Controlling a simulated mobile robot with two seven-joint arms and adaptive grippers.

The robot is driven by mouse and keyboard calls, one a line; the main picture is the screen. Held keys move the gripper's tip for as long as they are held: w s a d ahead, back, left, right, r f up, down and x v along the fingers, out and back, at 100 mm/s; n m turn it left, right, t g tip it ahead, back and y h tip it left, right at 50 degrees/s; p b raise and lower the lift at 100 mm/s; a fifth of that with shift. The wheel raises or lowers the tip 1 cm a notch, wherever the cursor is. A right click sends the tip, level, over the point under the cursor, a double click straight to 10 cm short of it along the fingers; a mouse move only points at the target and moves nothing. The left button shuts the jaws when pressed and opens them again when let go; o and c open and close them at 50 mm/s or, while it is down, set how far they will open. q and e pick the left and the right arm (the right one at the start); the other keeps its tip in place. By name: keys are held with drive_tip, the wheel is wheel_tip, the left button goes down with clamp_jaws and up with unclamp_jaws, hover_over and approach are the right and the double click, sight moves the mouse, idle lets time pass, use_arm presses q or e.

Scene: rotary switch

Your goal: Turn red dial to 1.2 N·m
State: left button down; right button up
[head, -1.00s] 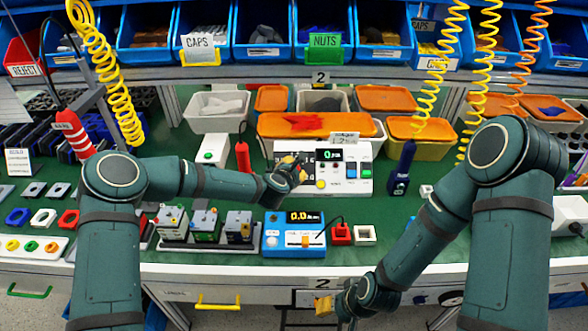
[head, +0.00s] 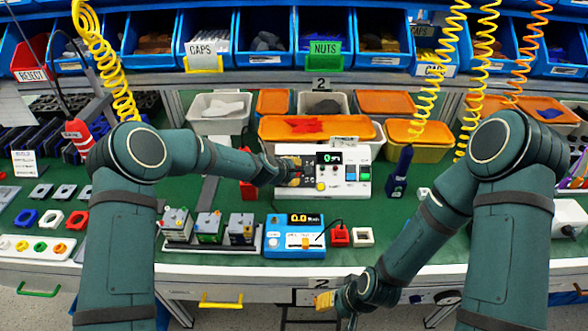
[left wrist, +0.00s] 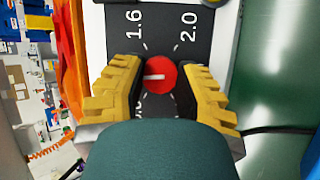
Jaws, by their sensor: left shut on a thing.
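The red dial (left wrist: 163,75) shows in the left wrist view, on a dark scale plate (left wrist: 185,42) of a white control unit (head: 352,189). Its white pointer mark lies crosswise in that view, left of the dial's middle. The marks 1.6 and 2.0 are readable above it; a lower mark is partly hidden. My left gripper (left wrist: 160,84) has its yellow-and-black fingers on both sides of the dial and is shut on it. In the head view my left gripper (head: 295,172) hides the dial. My right gripper (head: 325,299) hangs at the table's front edge, away from the unit.
The unit's small screen (head: 329,158) shows green digits. A blue-and-white meter (head: 293,238) reading 0.0 stands in front, with several small fixtures (head: 210,228) to its left. Orange-lidded bins (head: 315,129) stand behind the unit.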

use_arm(q)
drive_tip(key=shift+d+m, duration=0.1)
drive_tip(key=shift+m, duration=0.4)
drive_tip(key=c, duration=0.6)
unclamp_jaws()
drive_tip(key=v, duration=1.2)
drive_tip(key=shift+w, duration=0.15)
drive_tip(key=shift+r, duration=0.1)
